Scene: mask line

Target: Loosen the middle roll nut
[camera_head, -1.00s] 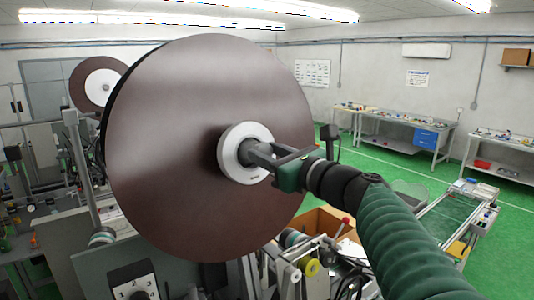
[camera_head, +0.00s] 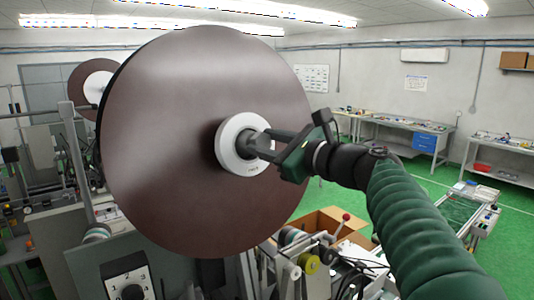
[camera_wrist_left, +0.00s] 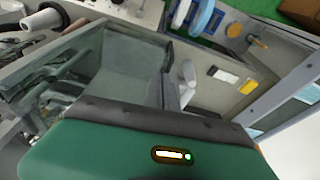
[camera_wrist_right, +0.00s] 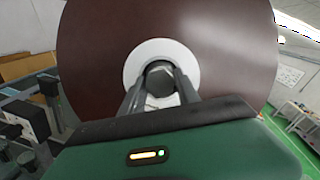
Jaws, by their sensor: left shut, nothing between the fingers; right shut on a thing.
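The middle roll (camera_head: 165,150) is a large dark brown disc that fills the centre of the head view. Its white hub (camera_head: 228,160) carries the dark nut (camera_head: 243,145) at the middle. My right gripper (camera_head: 255,144) reaches in from the right and is shut on the nut. In the right wrist view the two fingers sit on either side of the dark nut (camera_wrist_right: 159,74), in front of the white hub (camera_wrist_right: 136,68). My left gripper (camera_wrist_left: 170,95) shows only in the left wrist view, fingers together and empty, above grey machine panels.
A smaller brown roll with a white hub (camera_head: 98,87) stands behind at the left.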

